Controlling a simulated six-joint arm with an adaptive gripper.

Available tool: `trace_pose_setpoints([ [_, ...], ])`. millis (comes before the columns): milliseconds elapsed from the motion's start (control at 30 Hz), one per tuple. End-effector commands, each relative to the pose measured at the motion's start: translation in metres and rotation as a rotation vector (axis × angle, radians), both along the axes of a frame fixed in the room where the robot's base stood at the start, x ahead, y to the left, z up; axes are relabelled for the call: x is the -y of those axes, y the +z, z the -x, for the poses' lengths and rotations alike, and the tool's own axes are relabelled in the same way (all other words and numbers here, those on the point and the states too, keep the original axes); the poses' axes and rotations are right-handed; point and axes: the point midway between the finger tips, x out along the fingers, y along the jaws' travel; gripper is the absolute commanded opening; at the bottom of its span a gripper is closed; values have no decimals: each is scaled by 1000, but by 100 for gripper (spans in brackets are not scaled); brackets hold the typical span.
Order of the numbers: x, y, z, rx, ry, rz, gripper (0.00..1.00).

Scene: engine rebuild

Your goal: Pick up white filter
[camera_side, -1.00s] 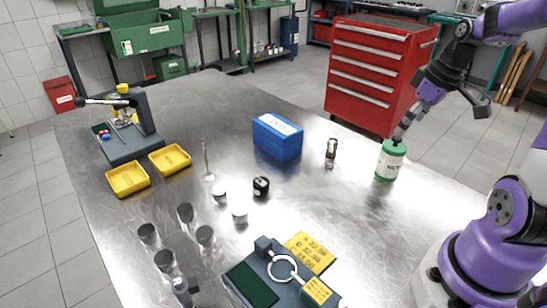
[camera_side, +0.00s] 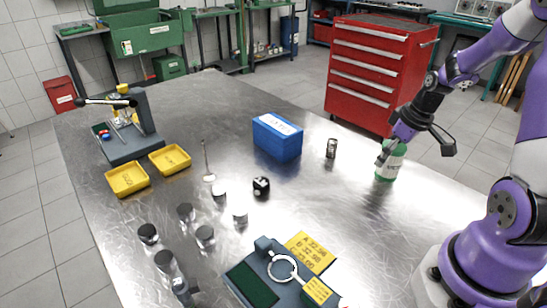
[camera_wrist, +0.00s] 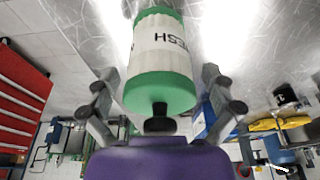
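A white cylinder with green ends and dark lettering (camera_side: 388,168) stands upright on the steel table, at the right in the side view. My gripper (camera_wrist: 160,100) is open, with one finger on each side of the canister's green end. Gaps show between the fingers and the canister in the wrist view. In the side view my gripper (camera_side: 393,150) is at the canister's top and partly hides it.
A small dark and silver cylinder (camera_side: 331,148) and a blue box (camera_side: 277,138) stand left of the canister. Yellow trays (camera_side: 127,179), several dark-topped cylinders (camera_side: 205,236) and a grey fixture (camera_side: 255,280) lie farther off. The table around the canister is mostly clear.

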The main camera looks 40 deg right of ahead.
Motion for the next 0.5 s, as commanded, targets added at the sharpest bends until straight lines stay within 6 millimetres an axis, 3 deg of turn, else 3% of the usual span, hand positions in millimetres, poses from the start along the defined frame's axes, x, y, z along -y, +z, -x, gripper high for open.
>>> trace_pose_setpoints([
  [33, 0, 0, 0, 0, 0, 0, 60],
  [100, 0, 0, 0, 0, 0, 0, 25],
  [133, 0, 0, 0, 0, 0, 0, 20],
  [500, -1, 1, 1, -3, 0, -2, 20],
])
